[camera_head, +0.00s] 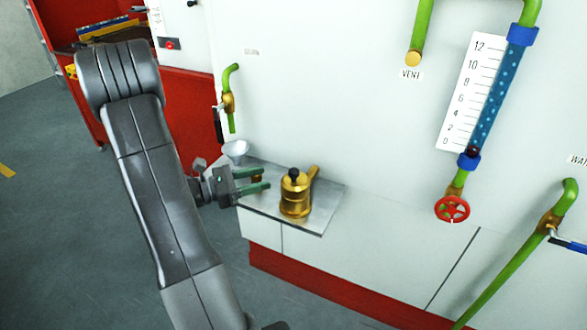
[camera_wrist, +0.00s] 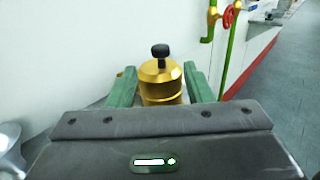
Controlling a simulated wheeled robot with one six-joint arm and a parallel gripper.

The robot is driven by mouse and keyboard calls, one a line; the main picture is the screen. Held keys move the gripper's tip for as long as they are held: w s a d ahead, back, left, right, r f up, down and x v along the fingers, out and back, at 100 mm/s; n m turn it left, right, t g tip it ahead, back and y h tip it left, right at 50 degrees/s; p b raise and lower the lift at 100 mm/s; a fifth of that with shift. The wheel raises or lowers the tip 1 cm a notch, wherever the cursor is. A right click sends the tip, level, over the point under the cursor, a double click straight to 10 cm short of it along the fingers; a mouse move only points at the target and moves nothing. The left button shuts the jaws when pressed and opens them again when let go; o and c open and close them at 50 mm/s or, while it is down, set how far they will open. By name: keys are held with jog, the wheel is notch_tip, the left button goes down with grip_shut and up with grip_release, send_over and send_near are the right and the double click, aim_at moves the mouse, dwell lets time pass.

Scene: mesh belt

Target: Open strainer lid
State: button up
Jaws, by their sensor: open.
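The brass strainer (camera_head: 296,200) stands upright on a small metal shelf (camera_head: 325,208) fixed to the white wall. Its lid (camera_head: 294,182) sits on top and carries a black knob (camera_head: 294,173). A brass side branch rises at its right. My gripper (camera_head: 265,181) is open and empty, left of the strainer, with its green fingers pointing toward it. In the wrist view the strainer's gold body (camera_wrist: 161,92) and black knob (camera_wrist: 160,51) appear between the two green fingers (camera_wrist: 160,85). The lower part of the strainer is hidden there by my gripper's body.
A funnel (camera_head: 235,149) stands at the shelf's back left, behind my gripper. A green pipe with a brass valve (camera_head: 228,103) is on the wall above. A red handwheel (camera_head: 452,209) and a sight tube (camera_head: 497,95) are to the right. The shelf's front right is clear.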

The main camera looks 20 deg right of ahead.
aim_at(294, 170)
jog(key=d, duration=0.3)
jog(key=d+p, duration=0.1)
jog(key=d, duration=0.6)
jog(key=shift+s+d+p, duration=0.1)
jog(key=shift+s+p, duration=0.25)
jog(key=shift+s, duration=0.05)
grip_shut()
